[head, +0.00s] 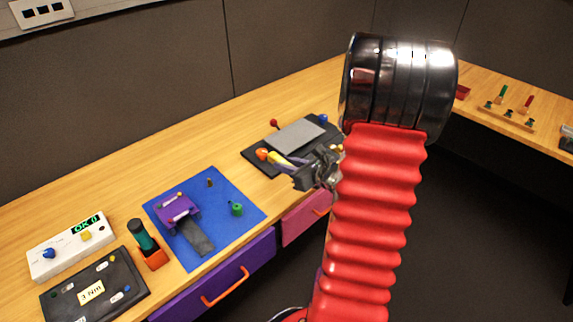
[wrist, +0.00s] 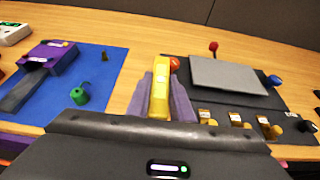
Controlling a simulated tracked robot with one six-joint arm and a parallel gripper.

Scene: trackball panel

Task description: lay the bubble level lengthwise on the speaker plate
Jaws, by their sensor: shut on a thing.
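The yellow bubble level (wrist: 160,90) is clamped between the two fingers of my gripper (wrist: 163,97), its length pointing away from the wrist camera. In the head view the level (head: 278,159) sticks out to the left of my gripper (head: 290,167), near the front left edge of the black panel. The speaker plate (head: 296,135) is a flat grey rectangle on that panel; it also shows in the wrist view (wrist: 228,75), right of and beyond the level. The plate's top looks bare. The level is apart from the plate.
The black panel (wrist: 288,101) carries an orange ball (wrist: 174,64), a red knob (wrist: 213,47), a blue ball (wrist: 273,80) and several switches along its front.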

